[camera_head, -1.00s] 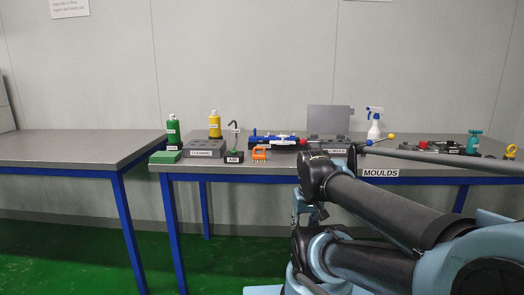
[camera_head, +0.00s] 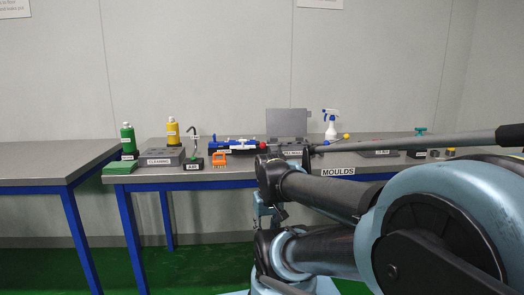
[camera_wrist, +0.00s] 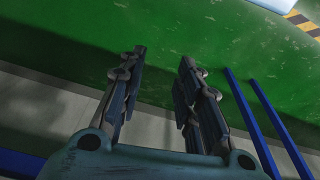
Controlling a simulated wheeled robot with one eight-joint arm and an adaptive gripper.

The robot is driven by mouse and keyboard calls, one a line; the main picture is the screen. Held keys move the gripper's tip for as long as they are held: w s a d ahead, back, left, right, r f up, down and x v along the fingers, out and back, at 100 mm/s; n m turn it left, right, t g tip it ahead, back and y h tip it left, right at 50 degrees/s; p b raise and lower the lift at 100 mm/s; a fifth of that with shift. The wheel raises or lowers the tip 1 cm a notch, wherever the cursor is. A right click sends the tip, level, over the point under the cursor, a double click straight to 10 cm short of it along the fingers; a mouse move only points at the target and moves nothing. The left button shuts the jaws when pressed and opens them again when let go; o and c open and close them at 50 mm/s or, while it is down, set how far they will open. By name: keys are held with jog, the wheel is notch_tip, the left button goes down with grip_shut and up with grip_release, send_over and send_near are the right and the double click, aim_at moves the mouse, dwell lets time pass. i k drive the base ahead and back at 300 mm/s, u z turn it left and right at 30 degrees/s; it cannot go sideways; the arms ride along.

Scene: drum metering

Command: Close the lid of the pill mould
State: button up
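The pill mould (camera_head: 291,151) is a grey block with a label on its front, on the table. Its flat grey lid (camera_head: 287,123) stands upright behind it, open. My arm partly covers the mould's front.
The table (camera_head: 225,175) is labelled MOULDS. Left of the mould are a blue tool (camera_head: 230,144), an orange part (camera_head: 219,160), a grey cleaning block (camera_head: 165,157) and bottles. A white spray bottle (camera_head: 331,124) stands to its right. Another table (camera_head: 45,170) is at left.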

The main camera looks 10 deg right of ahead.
aim_at(280, 122)
jog(key=u, duration=0.7)
jog(key=k, duration=1)
jog(key=z, duration=0.95)
jog(key=i, duration=1.25)
jog(key=u, duration=0.05)
